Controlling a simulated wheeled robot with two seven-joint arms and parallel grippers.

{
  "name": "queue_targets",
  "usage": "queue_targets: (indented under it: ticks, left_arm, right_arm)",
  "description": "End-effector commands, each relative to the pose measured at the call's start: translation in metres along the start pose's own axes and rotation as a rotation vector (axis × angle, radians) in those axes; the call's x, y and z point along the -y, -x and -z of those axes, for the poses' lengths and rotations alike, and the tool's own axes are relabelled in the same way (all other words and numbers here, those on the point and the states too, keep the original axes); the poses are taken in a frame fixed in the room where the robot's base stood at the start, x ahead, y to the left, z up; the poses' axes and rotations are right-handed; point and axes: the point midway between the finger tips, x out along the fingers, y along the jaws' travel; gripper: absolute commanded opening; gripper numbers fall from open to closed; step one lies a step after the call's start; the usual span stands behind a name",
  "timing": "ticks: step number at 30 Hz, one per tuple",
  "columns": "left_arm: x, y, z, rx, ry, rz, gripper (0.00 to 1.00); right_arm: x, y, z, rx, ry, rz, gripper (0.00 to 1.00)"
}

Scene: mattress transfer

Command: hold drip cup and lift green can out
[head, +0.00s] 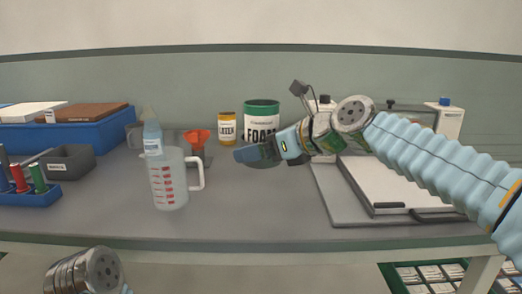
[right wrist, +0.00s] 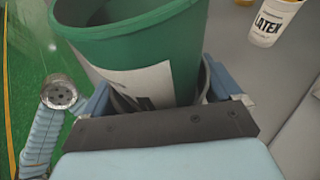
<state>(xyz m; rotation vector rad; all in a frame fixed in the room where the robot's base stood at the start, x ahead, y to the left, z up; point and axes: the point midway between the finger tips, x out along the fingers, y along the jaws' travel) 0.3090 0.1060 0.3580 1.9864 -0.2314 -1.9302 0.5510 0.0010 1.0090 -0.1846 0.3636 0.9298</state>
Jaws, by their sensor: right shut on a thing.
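The green can (head: 262,106) has a white label reading FOAM and stands upright near the back of the table. In the right wrist view the green can (right wrist: 140,42) fills the space above my fingers, with its lower end inside a dark grey drip cup (right wrist: 206,84). My right gripper (head: 254,153) is shut on the drip cup, a finger on each side; it also shows in the right wrist view (right wrist: 162,98). In the head view the gripper hides most of the cup. My left arm shows at the bottom left, but its gripper is out of view.
A clear measuring jug (head: 168,185) stands left of my right gripper, near an orange funnel (head: 197,136). A yellow-topped LATEX pot (head: 227,130) is left of the can. A grey-white board (head: 395,180) lies right. The front middle of the table is clear.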

Motion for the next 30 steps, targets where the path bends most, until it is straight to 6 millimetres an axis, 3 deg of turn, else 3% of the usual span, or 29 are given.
queue_targets:
  ticks: [18, 30]
  left_arm:
    - [0.0, 0.0, 0.0, 0.0, 0.0, 0.0, 0.43]
    - [0.0, 0.0, 0.0, 0.0, 0.0, 0.0, 0.43]
  right_arm:
    - [0.03, -0.02, -0.01, 0.004, 0.001, 0.001, 0.48]
    - [0.032, -0.021, -0.011, 0.004, 0.001, 0.001, 0.48]
